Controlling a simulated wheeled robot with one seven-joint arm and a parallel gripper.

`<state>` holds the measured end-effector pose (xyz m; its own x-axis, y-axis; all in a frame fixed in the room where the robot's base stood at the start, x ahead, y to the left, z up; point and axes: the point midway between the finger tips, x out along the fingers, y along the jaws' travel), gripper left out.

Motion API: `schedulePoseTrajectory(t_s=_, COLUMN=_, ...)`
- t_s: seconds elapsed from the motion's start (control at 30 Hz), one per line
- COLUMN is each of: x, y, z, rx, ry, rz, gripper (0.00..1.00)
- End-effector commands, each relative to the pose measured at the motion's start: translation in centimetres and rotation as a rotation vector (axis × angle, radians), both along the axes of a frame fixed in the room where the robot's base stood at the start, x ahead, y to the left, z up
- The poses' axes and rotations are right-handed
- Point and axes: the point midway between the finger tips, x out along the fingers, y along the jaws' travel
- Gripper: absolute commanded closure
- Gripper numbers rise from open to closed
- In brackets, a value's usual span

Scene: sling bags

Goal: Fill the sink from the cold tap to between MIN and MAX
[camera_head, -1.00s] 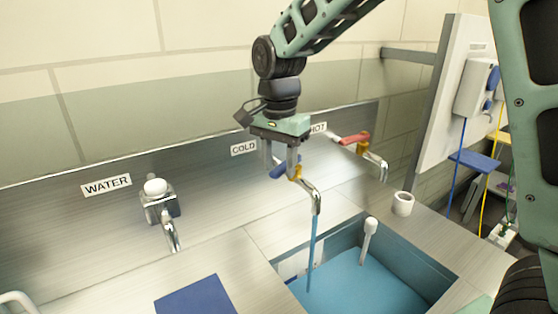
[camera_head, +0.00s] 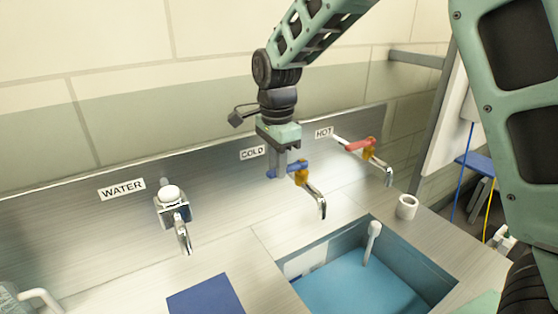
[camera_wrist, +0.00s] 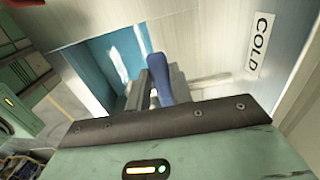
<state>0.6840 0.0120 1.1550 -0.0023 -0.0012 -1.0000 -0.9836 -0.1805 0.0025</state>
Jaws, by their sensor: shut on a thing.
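The cold tap (camera_head: 318,197) has a brass body, a chrome spout and a blue lever (camera_head: 297,167), under a COLD label (camera_head: 252,153). My gripper (camera_head: 280,168) is shut on the blue lever, which also shows between the fingers in the wrist view (camera_wrist: 159,82). No stream shows below the spout. The sink (camera_head: 288,268) holds blue water (camera_head: 362,290). A white label (camera_head: 304,262) is on its inner wall; its marks are too small to read, so the level against MIN and MAX cannot be told.
The hot tap with a red lever (camera_head: 360,144) is close on the right. A WATER tap (camera_head: 172,205) is at left. A white pipe (camera_head: 374,238) stands in the sink. A white cup (camera_head: 408,207) and a blue mat (camera_head: 203,294) are on the counter.

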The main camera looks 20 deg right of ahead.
Motion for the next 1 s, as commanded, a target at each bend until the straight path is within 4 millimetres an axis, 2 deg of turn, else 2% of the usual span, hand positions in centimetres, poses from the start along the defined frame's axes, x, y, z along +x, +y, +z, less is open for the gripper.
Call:
schedulePoseTrajectory(t_s=0.1, x=0.1, y=0.0, z=0.1, rx=0.002, ry=-0.006, rz=-0.005, gripper=1.00)
schedulePoseTrajectory(t_s=0.13, x=0.1, y=0.0, z=0.1, rx=0.002, ry=-0.006, rz=-0.005, gripper=0.73)
schedulePoseTrajectory(t_s=0.2, x=0.1, y=0.0, z=0.1, rx=0.002, ry=-0.006, rz=-0.004, gripper=0.56)
schedulePoseTrajectory(t_s=0.47, x=0.1, y=0.0, z=0.1, rx=0.002, ry=-0.004, rz=-0.002, gripper=0.56)
schedulePoseTrajectory(t_s=0.63, x=0.1, y=0.0, z=1.1, rx=0.002, ry=-0.006, rz=-0.001, gripper=0.56)
schedulePoseTrajectory(t_s=0.77, x=0.1, y=0.0, z=3.4, rx=0.004, ry=-0.008, rz=-0.001, gripper=0.56)
schedulePoseTrajectory(t_s=1.0, x=0.1, y=0.0, z=9.1, rx=0.003, ry=-0.010, rz=-0.001, gripper=0.56)
